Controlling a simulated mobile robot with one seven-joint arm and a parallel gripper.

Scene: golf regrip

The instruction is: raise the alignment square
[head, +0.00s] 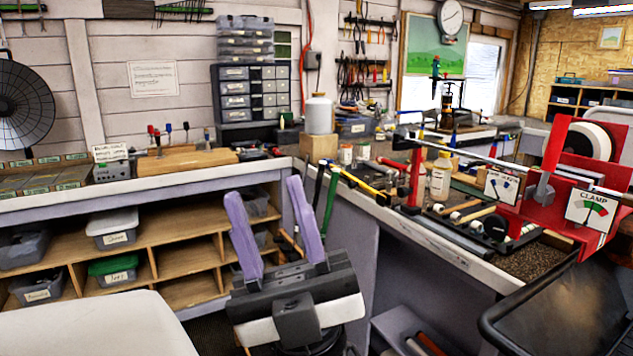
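My gripper (264,192) is in the lower middle of the head view, with two purple fingers pointing up and spread apart. Nothing is between them. It is in front of the benches, well left of the red clamp station (508,225) on the right bench. A silver shaft (470,156) runs across this station, past a red post (416,178) and a taller red upright (556,145). A grey block (543,190) sits beside the taller upright. I cannot tell for certain which part is the alignment square.
The right bench (450,256) is crowded with tools, a white bottle (441,176) and a black tray (484,228). The left bench (190,181) has a shelf of bins below. A black-rimmed tray (560,310) fills the lower right corner. A pale surface (95,325) fills the lower left.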

